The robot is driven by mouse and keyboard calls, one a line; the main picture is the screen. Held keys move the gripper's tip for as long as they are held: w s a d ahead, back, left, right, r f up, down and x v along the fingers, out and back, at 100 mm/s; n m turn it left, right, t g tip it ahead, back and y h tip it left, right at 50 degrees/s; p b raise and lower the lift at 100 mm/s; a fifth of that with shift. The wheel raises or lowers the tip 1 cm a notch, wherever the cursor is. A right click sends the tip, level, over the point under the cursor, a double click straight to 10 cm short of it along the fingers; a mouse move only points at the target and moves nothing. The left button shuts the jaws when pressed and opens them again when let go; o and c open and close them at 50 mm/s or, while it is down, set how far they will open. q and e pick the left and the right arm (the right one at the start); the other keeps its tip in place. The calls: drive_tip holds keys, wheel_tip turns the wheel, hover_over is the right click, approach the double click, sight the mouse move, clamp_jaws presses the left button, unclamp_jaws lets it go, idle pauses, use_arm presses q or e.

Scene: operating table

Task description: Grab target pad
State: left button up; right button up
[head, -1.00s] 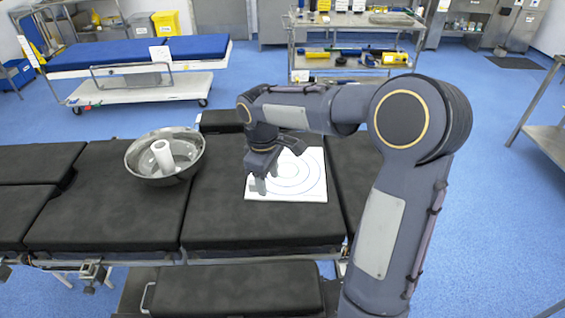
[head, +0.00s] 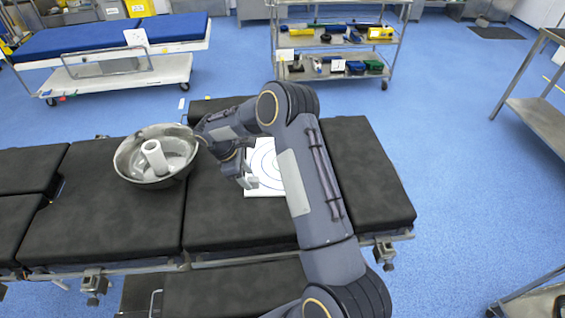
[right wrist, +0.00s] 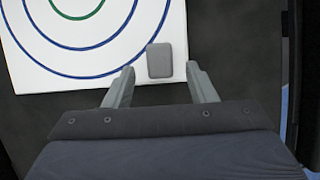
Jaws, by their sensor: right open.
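The target pad (head: 267,170), a white square with rings, lies flat on the black table top, partly hidden behind my right arm. It also fills the upper left of the right wrist view (right wrist: 75,60), with blue rings and a green one. My right gripper (head: 247,181) is over the pad's left side in the head view. In the right wrist view its two fingers are apart, on either side of a small grey block (right wrist: 160,60) at the pad's edge. I cannot tell whether the block is fixed to the pad or whether the fingers touch it. My left gripper is out of view.
A steel bowl (head: 128,165) holding a white cylinder (head: 154,157) stands on the table left of the gripper. The black table top (head: 352,160) is clear to the right. A trolley (head: 325,75) and a blue bed (head: 80,42) stand beyond.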

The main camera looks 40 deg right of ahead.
drive_tip(key=shift+x, duration=1.15)
drive_tip(key=shift+s, duration=0.1)
clamp_jaws()
drive_tip(key=shift+r, duration=0.1)
drive_tip(key=shift+r, duration=0.1)
